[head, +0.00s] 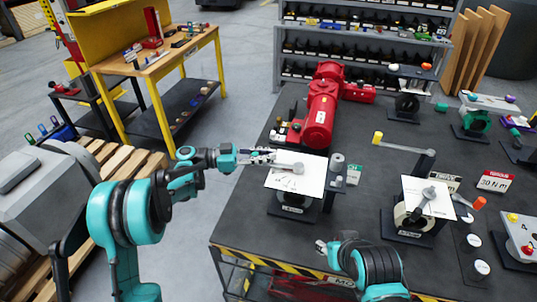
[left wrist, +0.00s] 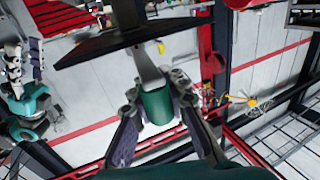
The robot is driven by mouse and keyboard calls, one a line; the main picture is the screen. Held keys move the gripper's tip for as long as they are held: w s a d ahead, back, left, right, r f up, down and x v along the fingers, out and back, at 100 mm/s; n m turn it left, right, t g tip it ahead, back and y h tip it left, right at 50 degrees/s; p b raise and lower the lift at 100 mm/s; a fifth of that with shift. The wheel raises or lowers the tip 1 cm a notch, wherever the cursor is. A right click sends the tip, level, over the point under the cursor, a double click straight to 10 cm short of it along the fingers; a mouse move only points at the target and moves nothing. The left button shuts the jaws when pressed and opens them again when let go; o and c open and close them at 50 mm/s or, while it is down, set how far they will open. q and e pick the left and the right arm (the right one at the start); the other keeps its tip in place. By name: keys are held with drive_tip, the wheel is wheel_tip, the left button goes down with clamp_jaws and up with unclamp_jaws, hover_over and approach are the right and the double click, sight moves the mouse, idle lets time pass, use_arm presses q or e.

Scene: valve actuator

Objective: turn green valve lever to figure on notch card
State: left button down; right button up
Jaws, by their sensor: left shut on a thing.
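The green valve lever shows in the left wrist view as a green grip (left wrist: 157,106) on a pale metal arm (left wrist: 147,68). My left gripper (left wrist: 158,98) is shut around this grip. In the head view my left gripper (head: 272,156) is at the left edge of a white dial plate (head: 290,184) with small marks, and hides the green grip. The grey lever hub (head: 298,168) shows on the plate. A small green-and-white card (head: 353,174) stands right of it; its figure is too small to read. My right gripper (head: 323,247) is empty near the table's front edge, its fingers apart.
A red actuator (head: 322,110) stands behind the dial. A red-and-white card (head: 494,181) stands further right. Dark tabletop (head: 365,225) is clear between the dials.

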use_arm(q)
drive_tip(key=s+n+t+y, duration=0.1)
drive_tip(key=s+n+t, duration=0.1)
drive_tip(key=t, duration=0.2)
drive_tip(key=s+n+t+y+b, duration=0.1)
drive_tip(key=s+n+t+y, duration=0.1)
drive_tip(key=s+n+t, duration=0.1)
drive_tip(key=s+n+t+y+b, duration=0.1)
drive_tip(key=s+n+t+y, duration=0.1)
drive_tip(key=t, duration=0.3)
drive_tip(key=shift+s+d+n, duration=0.25)
drive_tip(key=shift+s+n, duration=0.05)
drive_tip(key=shift+n, duration=0.4)
drive_tip(key=shift+s+d, duration=0.4)
drive_tip(key=shift+s, duration=0.3)
drive_tip(key=shift+s+d, duration=0.5)
drive_tip(key=shift+s, duration=0.05)
drive_tip(key=shift+s+d+b, duration=0.1)
drive_tip(key=shift+b, duration=0.2)
drive_tip(key=c, duration=1.5)
unclamp_jaws()
drive_tip(key=shift+c, duration=0.2)
